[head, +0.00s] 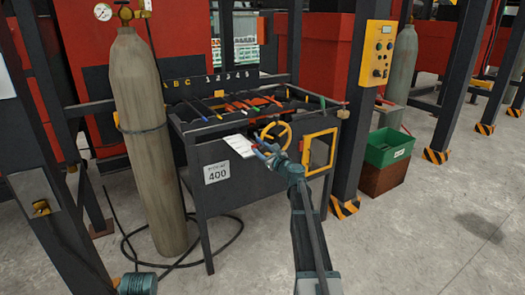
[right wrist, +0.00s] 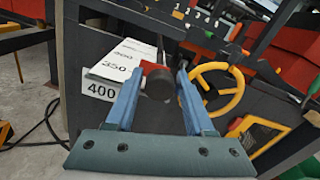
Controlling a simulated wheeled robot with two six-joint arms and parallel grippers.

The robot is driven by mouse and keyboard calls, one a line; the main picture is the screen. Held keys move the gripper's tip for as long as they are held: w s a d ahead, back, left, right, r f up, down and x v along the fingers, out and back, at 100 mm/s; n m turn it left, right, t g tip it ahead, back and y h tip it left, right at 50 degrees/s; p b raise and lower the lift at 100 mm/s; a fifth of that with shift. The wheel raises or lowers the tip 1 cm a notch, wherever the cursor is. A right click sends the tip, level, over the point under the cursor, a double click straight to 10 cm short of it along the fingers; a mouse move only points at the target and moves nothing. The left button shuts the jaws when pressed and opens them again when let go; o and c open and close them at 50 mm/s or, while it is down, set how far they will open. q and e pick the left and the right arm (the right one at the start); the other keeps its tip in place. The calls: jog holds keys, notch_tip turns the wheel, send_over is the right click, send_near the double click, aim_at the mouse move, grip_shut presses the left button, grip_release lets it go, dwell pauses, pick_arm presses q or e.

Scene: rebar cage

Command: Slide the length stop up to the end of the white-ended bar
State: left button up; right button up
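The length stop appears in the right wrist view as a dark round knob on a red block (right wrist: 158,82), beside the white scale (right wrist: 113,66) marked 400 and 350. My right gripper (right wrist: 161,70) is open, with one blue finger on each side of the knob. Small gaps seem to show, and I cannot tell contact. In the head view my right gripper (head: 265,149) is at the front of the bench, right of the white scale (head: 240,145), and hides the stop. Several bars with coloured ends lie across the bench; the white-ended one is too small to pick out. My left gripper is not in view.
A yellow handwheel (right wrist: 217,88) is close to the right finger. A yellow-framed panel (head: 320,152) is on the bench front. A gas cylinder (head: 148,145) stands at left, and a green bin (head: 388,148) at right. The floor at front right is clear.

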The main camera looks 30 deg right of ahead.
jog(key=s, duration=1.3)
jog(key=shift+s+d, duration=0.4)
jog(key=s+a+f+n+g+y+p, duration=0.1)
jog(key=s+a+n+g+y+p, duration=0.15)
jog(key=a+n, duration=0.6)
jog(key=s+a+f+n+g+y+p, duration=0.15)
jog(key=a+n+g+p, duration=0.25)
jog(key=a, duration=1)
jog(key=s+a+f+n+g+y+p, duration=0.1)
jog(key=s+a+n+g+y+p, duration=0.15)
jog(key=a+n, duration=0.6)
jog(key=s+a+f+n+g+h+p, duration=0.1)
jog(key=s+a+n+g+p, duration=0.35)
jog(key=s+a, duration=0.4)
jog(key=s+a+r+n+g+h+p, duration=0.1)
jog(key=s+a+n+g+h+p, duration=0.2)
jog(key=s, duration=1.1)
jog(key=n+g+h+p, duration=0.2)
jog(key=n+h, duration=0.3)
jog(key=n, duration=0.2)
jog(key=shift+r+n, duration=0.3)
jog(key=shift+n, duration=0.05)
